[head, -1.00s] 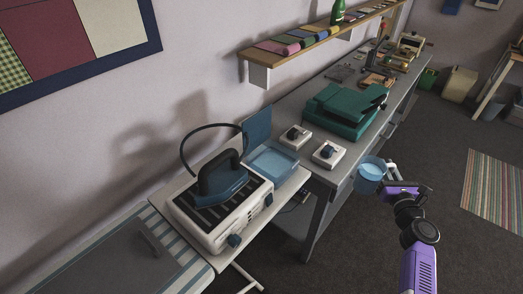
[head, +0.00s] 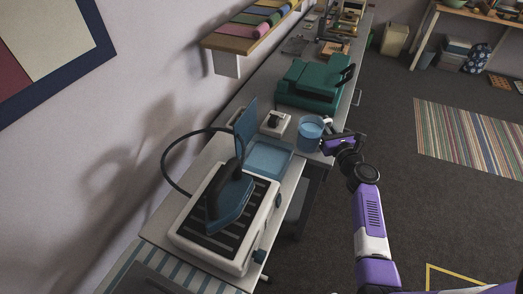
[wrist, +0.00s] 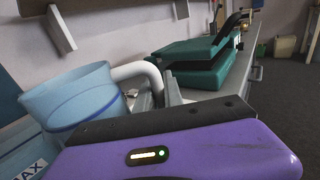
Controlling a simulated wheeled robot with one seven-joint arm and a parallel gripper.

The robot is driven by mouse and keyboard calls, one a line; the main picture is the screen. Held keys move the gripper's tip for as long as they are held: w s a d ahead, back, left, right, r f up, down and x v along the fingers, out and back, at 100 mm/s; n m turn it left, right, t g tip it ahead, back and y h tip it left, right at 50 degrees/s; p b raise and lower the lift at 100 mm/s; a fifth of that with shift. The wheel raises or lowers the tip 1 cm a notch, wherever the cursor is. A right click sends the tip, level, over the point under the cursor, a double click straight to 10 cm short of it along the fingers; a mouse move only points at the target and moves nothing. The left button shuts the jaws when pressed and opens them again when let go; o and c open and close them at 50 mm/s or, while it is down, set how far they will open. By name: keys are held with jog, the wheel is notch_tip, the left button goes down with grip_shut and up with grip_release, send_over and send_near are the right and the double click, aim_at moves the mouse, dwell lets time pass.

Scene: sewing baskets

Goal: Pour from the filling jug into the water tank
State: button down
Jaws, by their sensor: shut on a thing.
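The filling jug (head: 310,137) is a translucent light blue cup with a white handle; it also shows in the wrist view (wrist: 75,105). My gripper (head: 329,141) is shut on the handle (wrist: 143,73) and holds the jug roughly upright. The water tank (head: 270,160) is a blue open-topped box with its blue lid (head: 246,125) raised, at the far end of the white steam iron station (head: 222,215). The jug is just right of and beyond the tank in the head view. In the wrist view, part of the tank with a MAX mark (wrist: 32,170) shows below the jug.
A dark blue iron (head: 232,200) with a curved cord stands on the station. A white box with a dark knob (head: 274,123) and a green machine (head: 310,85) stand on the grey table beyond. A shelf (head: 245,40) juts from the wall.

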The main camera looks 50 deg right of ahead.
jog(key=shift+a+r, duration=0.1)
jog(key=shift+r, duration=0.1)
notch_tip(320, 180, up, 7)
jog(key=a+n+p, duration=0.1)
jog(key=a+n, duration=0.1)
jog(key=n, duration=0.2)
jog(key=shift+w+a+t, duration=0.25)
jog(key=shift+w+t, duration=0.15)
jog(key=shift+w+a+r+n+p, duration=0.2)
jog(key=shift+a+r+n, duration=0.25)
jog(key=shift+r+n, duration=0.2)
jog(key=shift+w+a+r+n+p, duration=0.15)
jog(key=shift+a+r+n, duration=0.35)
jog(key=shift+r, duration=0.25)
jog(key=shift+w+a+r+n+t, duration=0.1)
jog(key=shift+a+r+n+t, duration=0.3)
jog(key=shift+r, duration=0.25)
jog(key=shift+w+a+r+n+b, duration=0.15)
jog(key=shift+a+n, duration=0.15)
jog(key=shift+n, duration=0.15)
jog(key=shift+w+a+r+n+b, duration=0.15)
jog(key=shift+a+n, duration=0.1)
jog(key=shift+n, duration=0.15)
